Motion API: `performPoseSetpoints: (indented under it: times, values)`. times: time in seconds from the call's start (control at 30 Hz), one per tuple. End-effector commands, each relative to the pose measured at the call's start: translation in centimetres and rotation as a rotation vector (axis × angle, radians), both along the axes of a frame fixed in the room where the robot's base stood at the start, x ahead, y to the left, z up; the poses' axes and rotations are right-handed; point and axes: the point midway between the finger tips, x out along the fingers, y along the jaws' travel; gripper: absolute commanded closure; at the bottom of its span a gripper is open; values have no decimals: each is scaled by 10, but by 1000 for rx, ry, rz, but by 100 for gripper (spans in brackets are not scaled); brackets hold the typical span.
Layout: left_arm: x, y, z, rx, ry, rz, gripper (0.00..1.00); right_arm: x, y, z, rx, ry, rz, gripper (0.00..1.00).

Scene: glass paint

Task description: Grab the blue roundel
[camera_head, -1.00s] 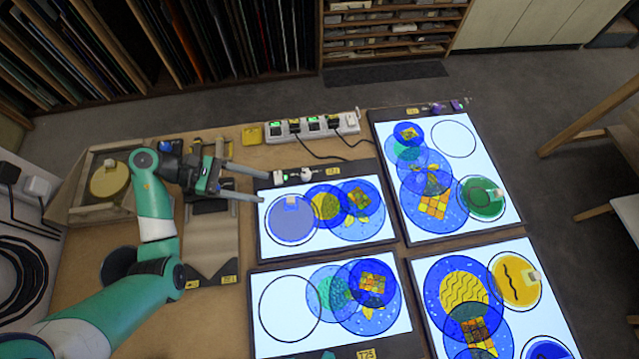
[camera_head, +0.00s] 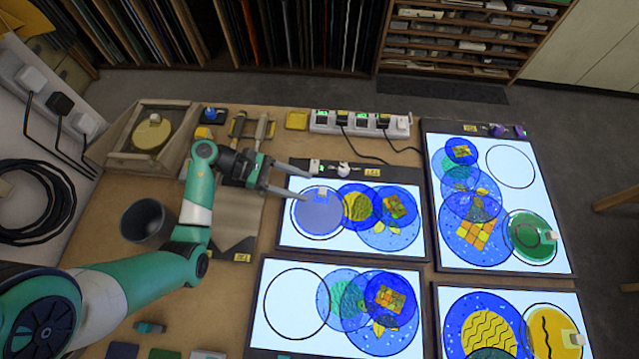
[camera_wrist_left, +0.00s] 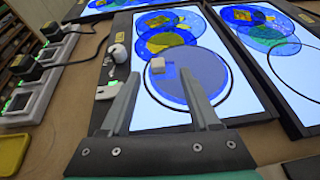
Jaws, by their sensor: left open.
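The blue roundel (camera_head: 318,219) is a flat translucent blue disc with a small pale block knob (camera_head: 322,191) near its far edge. It lies inside a black circle outline on the lit panel (camera_head: 291,239) in the middle. My left gripper (camera_head: 308,187) is open, its two fingers pointing right toward the knob. In the left wrist view the blue roundel (camera_wrist_left: 200,75) lies beyond and under the fingers, and the knob (camera_wrist_left: 158,66) shows between the tips of my left gripper (camera_wrist_left: 162,84). Nothing is held. My right gripper is not in view.
Other lit panels carry patterned discs, a green roundel (camera_head: 530,240) and a yellow roundel (camera_head: 553,335). A power strip (camera_head: 360,124) with cables lies behind the middle panel. A dark cup (camera_head: 146,222) and a wooden box (camera_head: 128,152) stand at the left.

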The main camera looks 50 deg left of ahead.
Motion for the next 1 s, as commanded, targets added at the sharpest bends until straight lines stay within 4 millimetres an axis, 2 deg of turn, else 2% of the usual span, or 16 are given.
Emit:
performPoseSetpoints:
  times: [0.23, 0.53, 0.87, 0.9, 1.0]
  values:
    - [28, -26, -15, -1, 1, -6, 38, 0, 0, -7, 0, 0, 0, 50]
    - [34, -31, -17, 0, 1, -1, 38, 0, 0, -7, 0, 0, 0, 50]
    - [33, -31, -17, 0, 1, -1, 97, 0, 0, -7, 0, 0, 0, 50]
    - [33, -31, -17, 0, 1, -1, 100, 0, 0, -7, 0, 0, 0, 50]
    - [33, -31, -17, 0, 1, -1, 100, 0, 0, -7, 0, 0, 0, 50]
